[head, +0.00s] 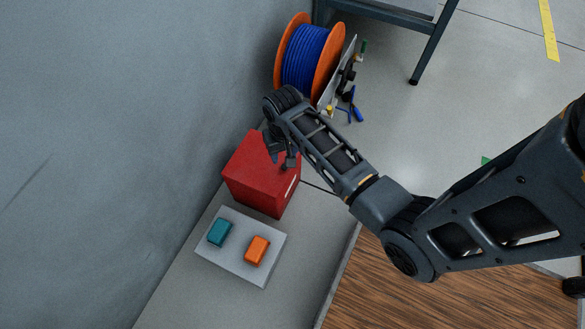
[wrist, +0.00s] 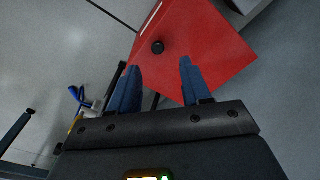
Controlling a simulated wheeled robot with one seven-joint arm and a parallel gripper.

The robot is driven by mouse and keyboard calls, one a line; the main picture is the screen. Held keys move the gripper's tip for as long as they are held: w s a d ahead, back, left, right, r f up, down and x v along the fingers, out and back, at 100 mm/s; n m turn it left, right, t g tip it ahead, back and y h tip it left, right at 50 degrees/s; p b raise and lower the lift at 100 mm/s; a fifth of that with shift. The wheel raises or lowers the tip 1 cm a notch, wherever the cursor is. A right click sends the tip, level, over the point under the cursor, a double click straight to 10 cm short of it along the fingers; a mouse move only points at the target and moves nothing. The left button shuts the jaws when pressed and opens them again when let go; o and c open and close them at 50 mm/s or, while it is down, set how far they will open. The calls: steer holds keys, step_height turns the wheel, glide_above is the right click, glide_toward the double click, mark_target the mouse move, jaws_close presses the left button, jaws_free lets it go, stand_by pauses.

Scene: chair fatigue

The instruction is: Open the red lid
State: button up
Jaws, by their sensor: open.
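A red box (head: 250,165) stands on the grey ledge against the wall in the head view, and its flat red lid looks shut. In the wrist view the red lid (wrist: 205,50) fills the upper middle and right, with a small dark knob (wrist: 158,47) near its left edge. My gripper (head: 281,158) is over the right part of the box in the head view. In the wrist view my gripper (wrist: 159,65) is open and empty, its fingers pointing at the lid with the knob between and just beyond the tips. I cannot tell the gap to the lid.
A light grey panel (head: 229,258) with a teal block (head: 220,232) and an orange block (head: 257,250) is just in front of the box. A blue cable spool (head: 303,60) with orange flanges and several small tools (head: 352,108) lie behind. The wall borders the left.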

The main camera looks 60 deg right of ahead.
steer(key=shift+w+d+f+g, duration=0.25)
steer(key=shift+w+d+g, duration=0.1)
steer(key=shift+d, duration=0.15)
steer(key=shift+f+b, duration=0.25)
steer(key=shift+b, duration=0.15)
step_height(320, 180, down, 7)
steer(key=b, duration=0.3)
steer(key=shift+c, duration=0.3)
jaws_close()
